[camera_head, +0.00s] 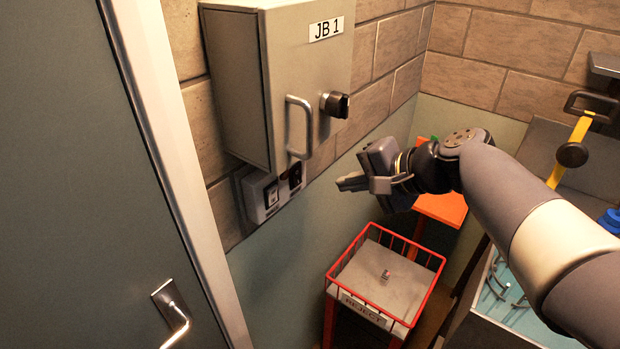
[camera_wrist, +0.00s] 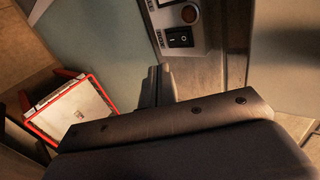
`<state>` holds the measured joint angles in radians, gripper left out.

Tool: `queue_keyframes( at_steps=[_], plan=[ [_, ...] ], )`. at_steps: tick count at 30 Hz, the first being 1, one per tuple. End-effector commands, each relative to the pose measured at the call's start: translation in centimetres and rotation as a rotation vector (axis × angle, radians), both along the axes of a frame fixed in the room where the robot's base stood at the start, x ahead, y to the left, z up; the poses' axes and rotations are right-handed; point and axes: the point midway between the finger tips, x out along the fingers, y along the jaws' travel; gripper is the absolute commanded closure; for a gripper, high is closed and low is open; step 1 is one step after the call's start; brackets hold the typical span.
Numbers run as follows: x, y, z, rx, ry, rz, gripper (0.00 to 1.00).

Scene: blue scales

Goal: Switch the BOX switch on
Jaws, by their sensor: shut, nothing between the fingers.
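A small grey switch panel (camera_head: 254,200) is fixed to the wall under the grey JB 1 box (camera_head: 297,75). It carries a black rocker switch (camera_wrist: 180,37) and a round dark red lamp or button (camera_wrist: 190,14), both clear in the wrist view. In the head view the rocker (camera_head: 271,194) is small, and I cannot tell its position. My gripper (camera_head: 350,183) is shut and empty, to the right of the panel and apart from it. In the wrist view its fingertips (camera_wrist: 158,72) point toward the panel, just below and left of the rocker.
The JB 1 box has a bar handle (camera_head: 299,127) and a protruding black knob (camera_head: 335,104) above my gripper. A red-railed REJECT bin (camera_head: 335,281) stands below, with a small item on it. A grey door (camera_head: 80,180) is at left. An orange surface (camera_head: 440,208) lies behind my gripper.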

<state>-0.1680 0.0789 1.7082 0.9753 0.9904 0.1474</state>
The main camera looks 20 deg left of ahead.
Motion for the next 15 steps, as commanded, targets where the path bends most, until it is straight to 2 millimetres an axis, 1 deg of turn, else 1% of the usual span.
queue_keyframes(
  at_steps=[1, 3, 8, 12, 15],
  plan=[
    [0.2, 1.0, -0.7, -0.002, 0.007, 0.005, 1.00],
    [0.7, 2.2, -1.6, 0.000, 0.008, 0.005, 1.00],
    [1.8, 4.7, -3.5, -0.002, 0.006, 0.004, 1.00],
    [2.6, 6.7, -3.6, -0.001, 0.002, 0.002, 1.00],
    [3.0, 7.6, -3.8, 0.000, 0.001, 0.002, 1.00]
  ],
)
